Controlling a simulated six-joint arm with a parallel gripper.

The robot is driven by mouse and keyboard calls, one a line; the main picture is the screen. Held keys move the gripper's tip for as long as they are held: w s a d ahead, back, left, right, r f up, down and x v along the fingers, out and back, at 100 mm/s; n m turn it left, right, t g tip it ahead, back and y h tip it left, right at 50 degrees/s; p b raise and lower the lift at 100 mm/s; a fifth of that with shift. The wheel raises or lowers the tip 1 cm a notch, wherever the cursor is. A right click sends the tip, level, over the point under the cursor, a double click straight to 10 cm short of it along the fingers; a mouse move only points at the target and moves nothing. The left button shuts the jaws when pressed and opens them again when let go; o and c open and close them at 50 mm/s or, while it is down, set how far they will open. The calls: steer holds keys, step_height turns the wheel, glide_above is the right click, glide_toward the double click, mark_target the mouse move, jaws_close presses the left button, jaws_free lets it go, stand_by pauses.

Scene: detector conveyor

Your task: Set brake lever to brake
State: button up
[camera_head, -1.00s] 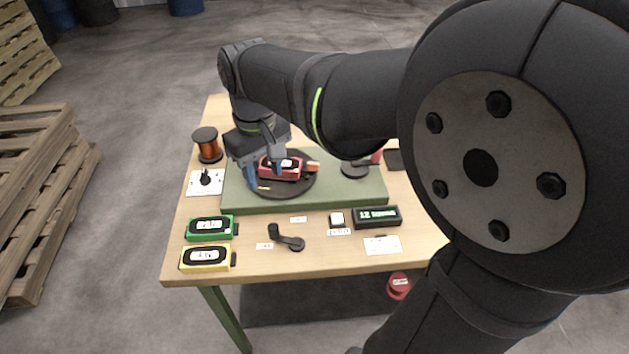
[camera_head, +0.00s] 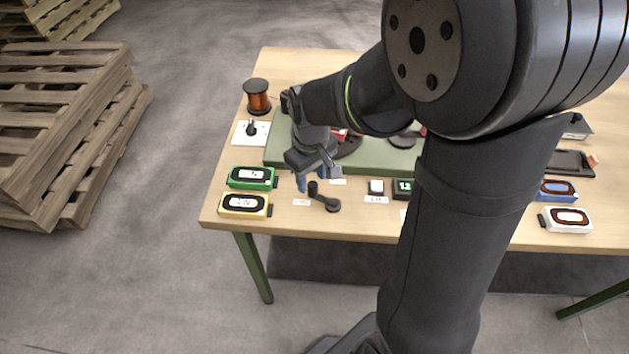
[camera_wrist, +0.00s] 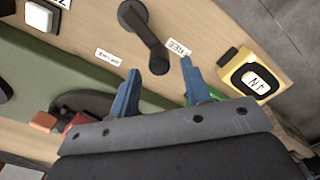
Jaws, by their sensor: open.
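The black brake lever (camera_head: 323,198) lies on the table's front part. Its round pivot is at the front right, and its knob end points back left toward my gripper. In the wrist view the lever (camera_wrist: 145,36) has its knob between the lines of my two blue fingertips, close to the FREE label (camera_wrist: 178,47). A second small label (camera_wrist: 108,57), too blurred to read surely, sits on the other side of the knob. My gripper (camera_wrist: 160,66) is open above the knob; it also shows in the head view (camera_head: 318,180). I cannot tell whether a finger touches the lever.
A green detector (camera_head: 252,178) and a yellow detector (camera_head: 244,205) lie left of the lever. A white button (camera_head: 376,186) and a display (camera_head: 404,188) are to its right. The green raised base (camera_head: 380,156) with a dark turntable is behind.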

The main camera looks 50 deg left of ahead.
mark_target(312, 183)
steer(key=shift+f, duration=1.65)
jaws_close()
